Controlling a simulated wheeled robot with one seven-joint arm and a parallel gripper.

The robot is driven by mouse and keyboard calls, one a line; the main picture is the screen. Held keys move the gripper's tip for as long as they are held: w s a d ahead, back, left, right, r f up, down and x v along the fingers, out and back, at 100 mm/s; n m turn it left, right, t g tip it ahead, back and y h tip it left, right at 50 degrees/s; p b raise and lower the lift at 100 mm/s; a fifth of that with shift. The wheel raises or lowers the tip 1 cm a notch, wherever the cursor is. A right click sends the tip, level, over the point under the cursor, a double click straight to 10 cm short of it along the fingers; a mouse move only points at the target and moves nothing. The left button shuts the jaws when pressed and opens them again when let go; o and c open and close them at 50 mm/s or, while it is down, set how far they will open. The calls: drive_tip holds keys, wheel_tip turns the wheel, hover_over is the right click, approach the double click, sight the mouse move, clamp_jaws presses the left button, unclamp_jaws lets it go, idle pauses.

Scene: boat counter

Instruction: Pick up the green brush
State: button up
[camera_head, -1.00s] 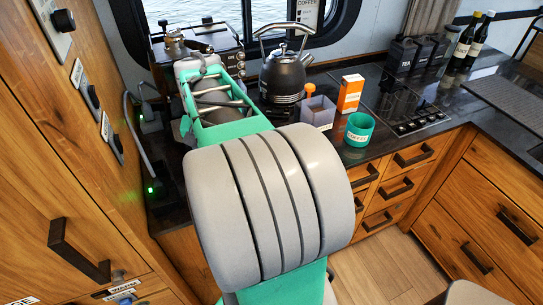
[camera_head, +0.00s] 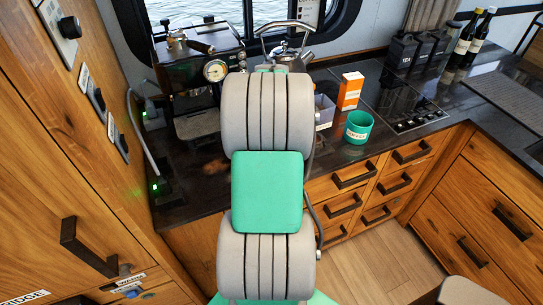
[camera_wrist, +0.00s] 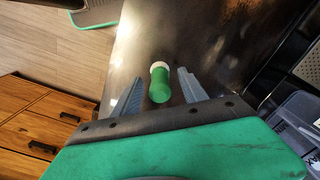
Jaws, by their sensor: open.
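The green brush (camera_wrist: 159,84) shows in the wrist view as a short green, rounded body with a pale end, on the dark counter. My gripper (camera_wrist: 159,77) is open, with one grey finger on each side of the brush in the picture. Clear gaps show between the brush and both fingers. I cannot tell how far the fingertips are above the counter. In the head view my own arm hides both the gripper and the brush.
In the head view a green coffee cup (camera_head: 358,127) and an orange box (camera_head: 350,91) stand right of my arm. Wooden drawers (camera_wrist: 48,122) show at left in the wrist view.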

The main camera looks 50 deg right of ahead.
drive_tip(key=shift+c, duration=0.5)
clamp_jaws()
drive_tip(key=shift+r, duration=0.1)
